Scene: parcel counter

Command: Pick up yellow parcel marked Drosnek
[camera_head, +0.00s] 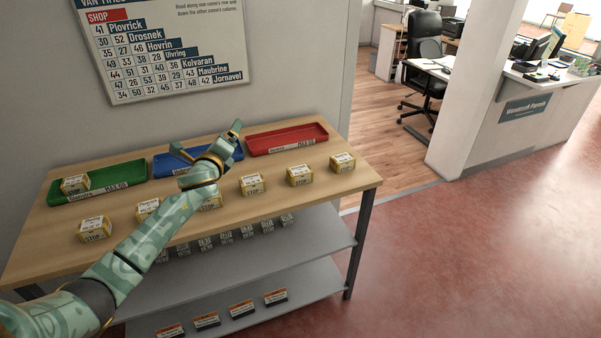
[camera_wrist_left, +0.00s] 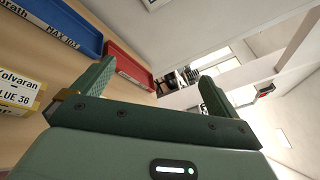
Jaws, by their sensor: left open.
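Several small yellow parcels with white labels stand on the wooden counter: at the front left (camera_head: 95,230), beside my forearm (camera_head: 147,209), and to the right of it (camera_head: 252,185), (camera_head: 299,176), (camera_head: 342,163). Another parcel (camera_head: 210,204) is partly hidden by my arm. One more parcel (camera_head: 75,185) sits in the green tray. I cannot read which is marked Drosnek. In the left wrist view one parcel (camera_wrist_left: 18,92) reads Kolvaran, blue 36. My left gripper (camera_head: 208,140) is open and empty above the blue tray; its spread fingers show in the wrist view (camera_wrist_left: 156,72).
A green tray (camera_head: 128,181), a blue tray (camera_head: 163,171) and a red tray (camera_head: 286,138) line the back of the counter (camera_head: 320,190). A wall chart (camera_head: 165,60) lists names, Drosnek among them. Grey shelves (camera_head: 230,268) below hold more boxes. Open floor lies right.

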